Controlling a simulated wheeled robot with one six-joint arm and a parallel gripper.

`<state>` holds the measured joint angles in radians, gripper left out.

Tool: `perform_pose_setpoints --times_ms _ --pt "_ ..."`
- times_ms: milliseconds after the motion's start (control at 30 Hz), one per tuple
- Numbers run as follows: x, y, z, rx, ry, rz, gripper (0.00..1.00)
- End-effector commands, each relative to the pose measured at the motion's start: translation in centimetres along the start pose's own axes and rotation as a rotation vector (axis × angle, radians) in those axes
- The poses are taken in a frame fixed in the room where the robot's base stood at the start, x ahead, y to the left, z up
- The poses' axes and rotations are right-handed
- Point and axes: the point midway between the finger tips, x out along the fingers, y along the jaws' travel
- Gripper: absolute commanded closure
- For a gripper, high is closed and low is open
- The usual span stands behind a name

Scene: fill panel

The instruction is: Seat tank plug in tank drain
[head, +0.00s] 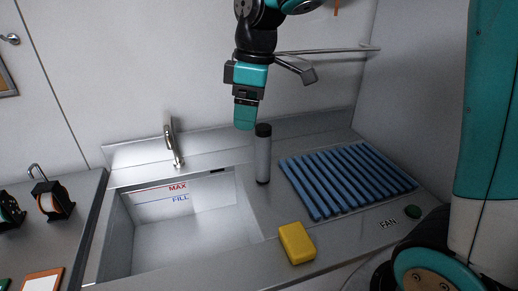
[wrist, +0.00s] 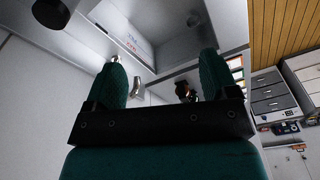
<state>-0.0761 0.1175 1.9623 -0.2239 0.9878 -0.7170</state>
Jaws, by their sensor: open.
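The tank looks to be the steel basin (head: 135,240) with MAX and FILL marks on its back wall; it also shows upside down at the top of the wrist view (wrist: 160,58). I see no drain in it; the near part of its floor is hidden by the front rim. I cannot pick out a tank plug in either view. My gripper (head: 244,122) hangs over the back of the counter, just above and left of a grey black-capped cylinder (head: 263,160). In the wrist view its two teal fingers (wrist: 162,78) stand apart with nothing between them.
A faucet (head: 173,145) stands behind the basin. Reels (head: 53,200) stand on the left counter.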

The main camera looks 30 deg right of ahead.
Motion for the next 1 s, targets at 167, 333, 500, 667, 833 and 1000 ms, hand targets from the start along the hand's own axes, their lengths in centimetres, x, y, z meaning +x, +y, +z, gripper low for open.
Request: perform_pose_setpoints --times_ms 167,333,500,667,833,1000 --pt "-1.8 10.8 0.3 -0.172 -0.092 0.018 0.2" --pt "-2.1 15.8 1.5 -0.266 -0.131 0.009 0.2" --pt "-0.5 16.8 2.2 -0.292 -0.141 0.0 0.2" --pt "3.0 16.8 2.8 -0.29 -0.141 -0.001 0.2" --pt "6.7 16.9 3.3 -0.289 -0.141 0.0 0.2" --pt "9.2 17.0 3.6 -0.289 -0.139 0.004 0.2"
